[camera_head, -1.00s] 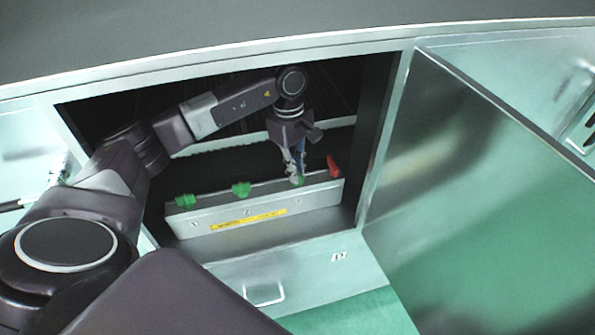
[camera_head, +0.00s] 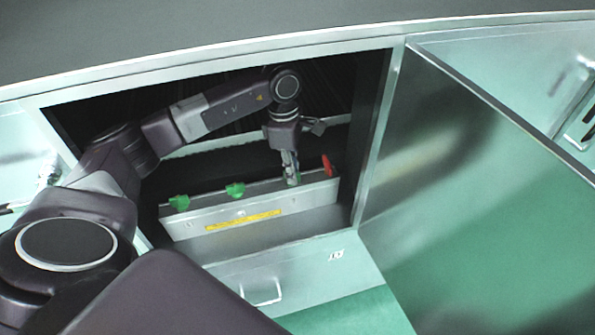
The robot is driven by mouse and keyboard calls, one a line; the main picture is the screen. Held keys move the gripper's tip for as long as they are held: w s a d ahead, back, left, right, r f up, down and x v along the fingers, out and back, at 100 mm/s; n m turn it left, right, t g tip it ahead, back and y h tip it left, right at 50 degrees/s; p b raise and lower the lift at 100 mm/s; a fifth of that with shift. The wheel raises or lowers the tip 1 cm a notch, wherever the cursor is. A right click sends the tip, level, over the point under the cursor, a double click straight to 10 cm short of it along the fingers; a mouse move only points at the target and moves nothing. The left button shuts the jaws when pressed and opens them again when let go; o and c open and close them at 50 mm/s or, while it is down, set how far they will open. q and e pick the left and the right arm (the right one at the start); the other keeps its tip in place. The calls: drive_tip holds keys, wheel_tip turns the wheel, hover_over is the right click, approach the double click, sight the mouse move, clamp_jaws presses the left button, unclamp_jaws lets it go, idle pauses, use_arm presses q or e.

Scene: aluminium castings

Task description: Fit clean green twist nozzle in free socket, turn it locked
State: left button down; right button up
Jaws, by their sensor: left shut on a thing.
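My left gripper (camera_head: 290,176) reaches into the open cabinet and points down at the top of a grey metal bar (camera_head: 290,198). It is shut on a green twist nozzle, of which only a sliver shows between the fingertips at the bar's top edge. Whether the nozzle is fully seated in its socket cannot be told. Two other green nozzles sit on the bar to the left, one at the far left end (camera_head: 180,203) and one near the middle (camera_head: 235,190). A red nozzle (camera_head: 327,165) stands at the bar's right end, close to my gripper. My right gripper is not in view.
The cabinet frame (camera_head: 380,150) surrounds the opening, close to my arm at top and left. An open door panel (camera_head: 470,190) stands at the right. A yellow label (camera_head: 243,220) is on the bar's front. A handle (camera_head: 262,292) is below the opening.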

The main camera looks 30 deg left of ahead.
use_arm(q)
drive_tip(key=shift+w+a+f+n, duration=0.1)
drive_tip(key=shift+w+n, duration=0.2)
drive_tip(key=shift+w, duration=0.1)
drive_tip(key=n+t, duration=0.1)
drive_tip(key=n, duration=0.4)
drive_tip(key=shift+w, duration=0.2)
drive_tip(key=c, duration=2)
unclamp_jaws()
drive_tip(key=shift+f, duration=0.1)
drive_tip(key=shift+d, duration=0.2)
